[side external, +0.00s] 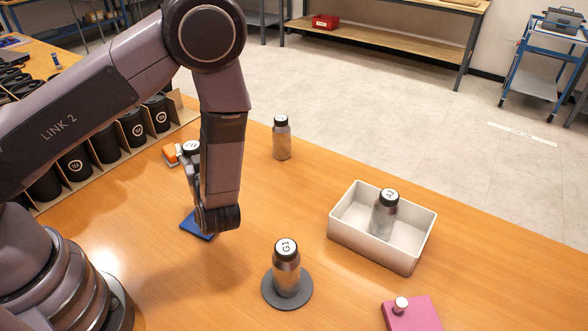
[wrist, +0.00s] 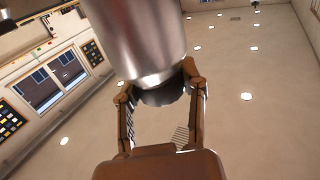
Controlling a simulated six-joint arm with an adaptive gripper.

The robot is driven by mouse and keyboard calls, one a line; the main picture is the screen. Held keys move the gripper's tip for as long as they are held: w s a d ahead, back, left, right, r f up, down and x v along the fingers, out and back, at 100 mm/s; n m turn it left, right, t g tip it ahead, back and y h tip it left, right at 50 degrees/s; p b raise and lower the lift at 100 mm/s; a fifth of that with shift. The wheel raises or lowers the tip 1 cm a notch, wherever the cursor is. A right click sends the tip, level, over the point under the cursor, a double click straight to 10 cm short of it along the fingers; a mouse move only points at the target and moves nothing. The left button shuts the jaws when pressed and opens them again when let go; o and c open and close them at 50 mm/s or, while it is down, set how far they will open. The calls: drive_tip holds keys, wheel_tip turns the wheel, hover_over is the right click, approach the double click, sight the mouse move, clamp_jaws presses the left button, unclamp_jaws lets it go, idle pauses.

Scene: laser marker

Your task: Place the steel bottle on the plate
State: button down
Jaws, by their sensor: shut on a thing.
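My gripper (side external: 190,165) is partly hidden behind my forearm, above the left part of the table. It is shut on a steel bottle with a black cap; the cap's white-marked top (side external: 190,147) shows beside the forearm. In the wrist view the held steel bottle (wrist: 138,40) is between the fingers (wrist: 160,100), near its dark cap. A round grey plate (side external: 268,299) lies on the table in front. A steel bottle marked G1 (side external: 286,275) stands upright on that plate. My gripper is apart from the plate, to its upper left.
A white bin (side external: 345,240) holds a bottle marked A2 (side external: 384,215). Another capped bottle (side external: 282,142) stands at the back. A blue pad (side external: 200,226) lies below my gripper, and an orange item (side external: 169,154) lies behind. A pink block (side external: 415,315) is front right. Black cups (side external: 105,142) line the left.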

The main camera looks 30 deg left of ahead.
wheel_tip(320, 180, down, 7)
drive_tip(key=shift+f, duration=0.3)
drive_tip(key=c, duration=0.6)
unclamp_jaws()
